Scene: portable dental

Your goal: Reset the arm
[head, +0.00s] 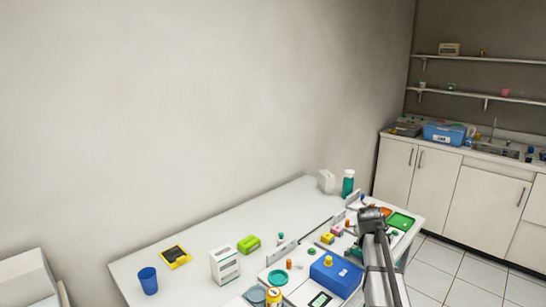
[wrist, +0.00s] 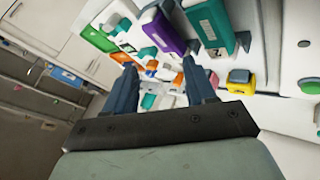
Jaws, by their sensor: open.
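My arm (head: 380,262) rises from the lower right of the head view, over the right part of the white table (head: 200,236). Its fingers cannot be made out there. In the wrist view my gripper (wrist: 160,64) has its two dark blue fingers spread apart, with nothing held between them. Small orange and white items show on the table beyond and between the fingertips. A purple box (wrist: 165,30) and a teal box (wrist: 212,22) lie past the fingers.
A blue box (head: 337,276) stands just left of my arm. A green tray (head: 400,221) lies at the table's right end, and a teal bottle (head: 348,183) stands at the back. A blue cup (head: 148,281) is at the left. The table's back left is mostly clear.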

